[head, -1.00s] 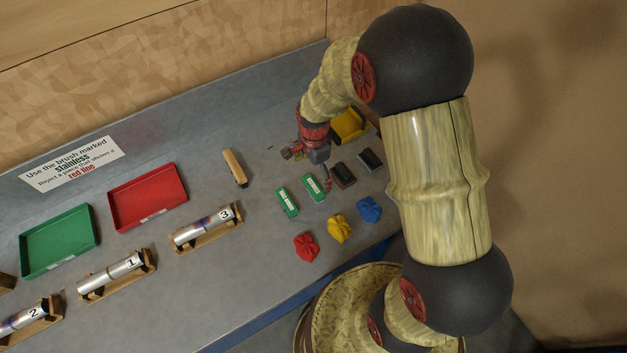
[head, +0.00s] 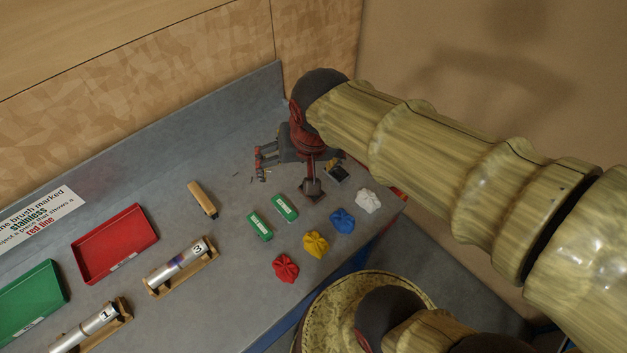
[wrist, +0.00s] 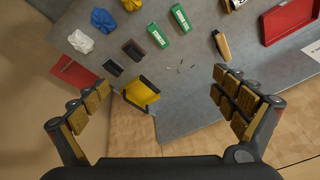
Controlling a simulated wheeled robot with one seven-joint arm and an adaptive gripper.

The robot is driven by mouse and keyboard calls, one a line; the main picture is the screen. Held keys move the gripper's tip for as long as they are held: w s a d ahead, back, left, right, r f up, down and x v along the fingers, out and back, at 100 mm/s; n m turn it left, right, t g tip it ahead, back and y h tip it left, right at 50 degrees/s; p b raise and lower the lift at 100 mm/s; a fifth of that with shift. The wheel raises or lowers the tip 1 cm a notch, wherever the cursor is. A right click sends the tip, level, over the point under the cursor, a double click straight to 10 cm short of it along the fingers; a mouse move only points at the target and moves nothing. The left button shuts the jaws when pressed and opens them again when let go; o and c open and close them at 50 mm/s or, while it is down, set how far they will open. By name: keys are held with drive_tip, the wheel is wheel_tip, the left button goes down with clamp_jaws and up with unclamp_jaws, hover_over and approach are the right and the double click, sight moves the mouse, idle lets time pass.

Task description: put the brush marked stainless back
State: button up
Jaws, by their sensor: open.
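A wooden-handled brush (head: 202,198) lies alone on the grey bench; it also shows in the wrist view (wrist: 221,45). I cannot read any marking on it. Two green blocks with white labels (head: 260,225) (head: 285,207) lie nearby; they also show in the wrist view (wrist: 157,35) (wrist: 181,18), their lettering too small to read. Two dark blocks (wrist: 133,50) (wrist: 113,68) lie beside them. My gripper (head: 287,174) is open and empty above the back of the bench. In the wrist view its fingers (wrist: 160,90) are spread wide, with a yellow bin (wrist: 142,95) between them.
Crumpled red (head: 285,268), yellow (head: 316,244), blue (head: 342,220) and white (head: 368,200) cloths line the front edge. Left are a red tray (head: 115,243), a green tray (head: 30,302), tubes on wooden cradles (head: 182,265) and a sign (head: 38,222). Small bits (wrist: 180,68) lie near the brush.

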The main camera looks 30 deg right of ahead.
drive_tip(key=s+r+n+t, duration=0.1)
drive_tip(key=s+r+n, duration=0.2)
drive_tip(key=s, duration=0.4)
drive_tip(key=shift+r+n, duration=0.3)
drive_tip(key=shift+n, duration=0.4)
drive_tip(key=shift+s+f, duration=0.1)
drive_tip(key=shift+o, duration=0.4)
wheel_tip(320, 180, down, 12)
drive_tip(key=b, duration=1.2)
drive_tip(key=shift+c, duration=0.8)
